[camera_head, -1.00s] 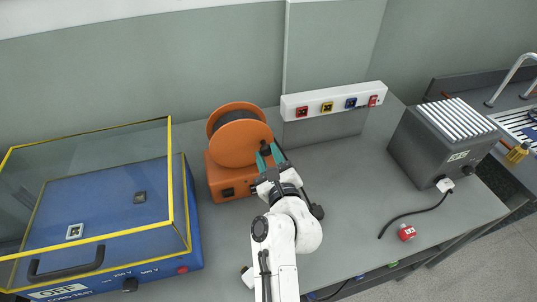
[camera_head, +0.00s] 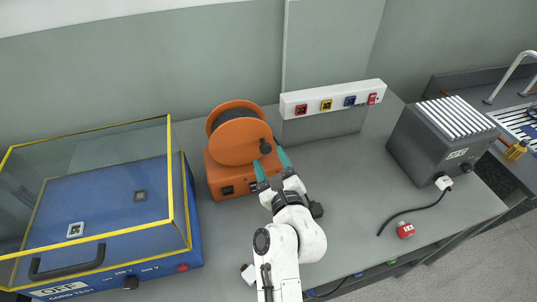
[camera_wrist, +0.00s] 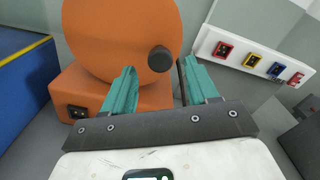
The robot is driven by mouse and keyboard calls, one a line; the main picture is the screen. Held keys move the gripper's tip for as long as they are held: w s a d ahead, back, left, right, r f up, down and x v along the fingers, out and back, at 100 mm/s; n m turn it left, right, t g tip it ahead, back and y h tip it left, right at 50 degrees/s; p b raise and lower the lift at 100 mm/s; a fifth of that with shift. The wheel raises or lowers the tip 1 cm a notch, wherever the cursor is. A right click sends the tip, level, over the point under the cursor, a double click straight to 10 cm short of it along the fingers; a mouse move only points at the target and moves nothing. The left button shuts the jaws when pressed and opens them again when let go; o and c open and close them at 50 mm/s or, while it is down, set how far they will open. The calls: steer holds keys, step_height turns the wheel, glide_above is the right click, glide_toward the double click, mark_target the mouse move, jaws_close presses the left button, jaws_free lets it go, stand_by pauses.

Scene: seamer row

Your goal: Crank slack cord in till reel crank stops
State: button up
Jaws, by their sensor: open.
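The orange cord reel (camera_head: 236,148) stands upright on its base on the grey bench, right of the blue test box. Its dark crank knob (camera_head: 265,146) sits at the right side of the reel face; it also shows in the wrist view (camera_wrist: 161,59). My gripper (camera_head: 271,161) is open, with teal fingers spread, just in front of and below the knob. Cord inside the reel is mostly hidden.
A white socket strip (camera_head: 333,99) with coloured sockets runs along the wall behind. The blue test box (camera_head: 187,220) with a clear lid stands left.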

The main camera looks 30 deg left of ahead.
steer(key=p+v, duration=0.1)
steer(key=v, duration=0.7)
steer(key=shift+s+d, duration=0.1)
steer(key=shift+d, duration=0.05)
steer(key=s+d+f+n+g+h, duration=0.1)
steer(key=d+f+n+h, duration=0.25)
steer(key=d, duration=0.65)
steer(key=s+d+f+n+g+h, duration=0.1)
steer(key=d+f+n+g+h, duration=0.25)
steer(key=d, duration=0.55)
steer(key=s+d+f+n+t+h, duration=0.15)
steer(key=d+f+n, duration=0.3)
steer(key=d, duration=0.55)
steer(key=s+d+n+g+h, duration=0.2)
steer(key=s+d+n+g, duration=0.2)
steer(key=s+d, duration=0.4)
steer(key=s+d+f+n+g+h, duration=0.1)
steer(key=s+d+n+g+h, duration=0.2)
steer(key=s+d, duration=0.5)
steer(key=s+n, duration=0.1)
steer(key=s, duration=0.4)
steer(key=shift+d+f+n+g, duration=0.25)
steer(key=shift+d+n+g, duration=0.05)
steer(key=shift+n+g, duration=0.1)
